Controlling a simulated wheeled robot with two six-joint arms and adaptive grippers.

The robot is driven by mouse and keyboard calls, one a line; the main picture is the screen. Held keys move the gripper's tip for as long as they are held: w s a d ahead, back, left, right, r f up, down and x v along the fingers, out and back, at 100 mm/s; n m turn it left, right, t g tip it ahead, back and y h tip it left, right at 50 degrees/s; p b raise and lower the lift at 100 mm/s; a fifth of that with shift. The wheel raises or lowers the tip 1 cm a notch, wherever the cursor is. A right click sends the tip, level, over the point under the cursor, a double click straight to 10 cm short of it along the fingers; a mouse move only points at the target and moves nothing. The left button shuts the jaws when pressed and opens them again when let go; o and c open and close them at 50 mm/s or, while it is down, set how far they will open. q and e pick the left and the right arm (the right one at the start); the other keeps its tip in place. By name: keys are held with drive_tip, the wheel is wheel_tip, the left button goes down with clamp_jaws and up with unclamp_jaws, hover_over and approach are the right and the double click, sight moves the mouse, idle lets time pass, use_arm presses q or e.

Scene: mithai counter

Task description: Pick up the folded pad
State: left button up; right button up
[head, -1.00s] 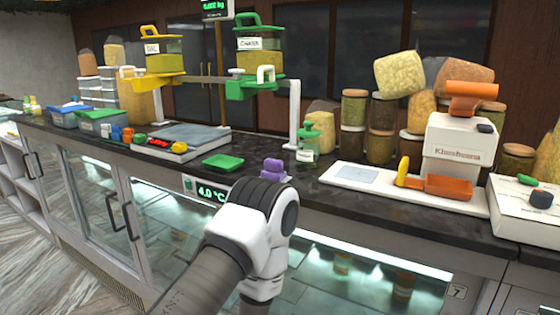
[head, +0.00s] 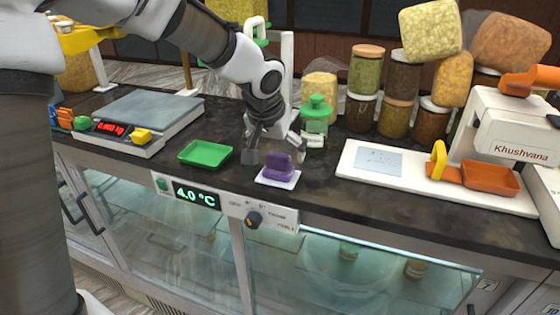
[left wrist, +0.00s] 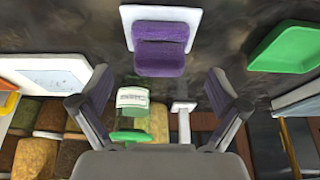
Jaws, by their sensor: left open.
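The folded pad (head: 279,166) is purple and sits on a small white base (head: 277,179) near the counter's front edge. My left gripper (head: 273,153) is open just behind and above the pad in the head view, its fingers spread to either side. In the left wrist view the pad (left wrist: 160,50) lies ahead of the open fingers (left wrist: 160,97), centred between them and apart from them. My right gripper is not in view.
A green tray (head: 205,153) lies left of the pad, and a green-lidded jar (head: 315,122) stands close behind on the right. A scale (head: 140,122) is further left. A white board (head: 372,165) with an orange tray (head: 490,179) lies right.

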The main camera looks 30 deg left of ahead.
sight(276, 157)
use_arm(q)
drive_tip(key=p+x, duration=0.1)
drive_tip(key=x, duration=0.3)
drive_tip(key=shift+s+f, duration=0.15)
drive_tip(key=shift+f, duration=0.05)
drive_tip(key=shift+a+f, duration=0.15)
drive_tip(key=shift+d, duration=0.2)
drive_tip(key=c, duration=0.7)
drive_tip(key=shift+s+r, duration=0.15)
drive_tip(key=shift+r, duration=0.1)
drive_tip(key=c, duration=0.4)
